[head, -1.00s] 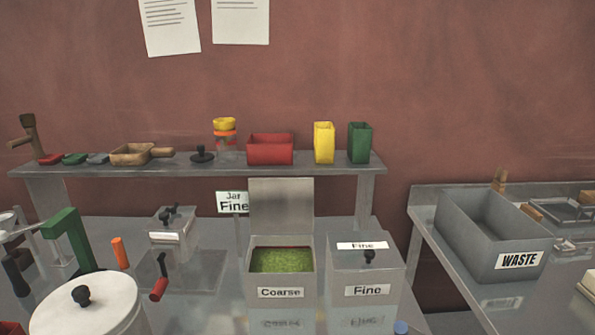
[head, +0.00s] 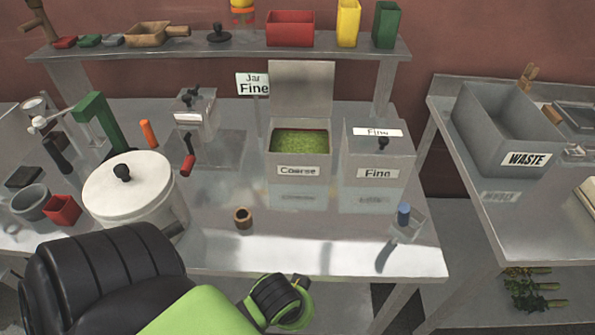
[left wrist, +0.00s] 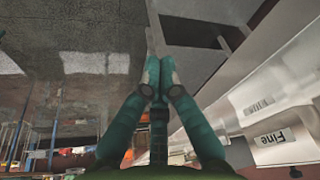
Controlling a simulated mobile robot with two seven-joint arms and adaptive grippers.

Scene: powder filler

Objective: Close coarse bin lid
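The coarse bin (head: 298,171) stands on the metal table in the head view, with green granules (head: 300,141) inside. Its grey lid (head: 300,88) is open and stands upright at the back edge of the bin. My left arm crosses the bottom of the head view, in front of the table, and its fingertips are not visible there. In the left wrist view my left gripper (left wrist: 159,78) has its teal fingertips together, with nothing seen between them. A Fine label (left wrist: 271,138) shows at the right there. My right gripper is not in view.
The closed fine bin (head: 377,155) stands right of the coarse bin. A white lidded pot (head: 127,190), a small brown ring (head: 243,217) and a blue-capped jar (head: 404,216) stand on the table. A shelf (head: 220,50) runs behind. Table in front of the bins is mostly clear.

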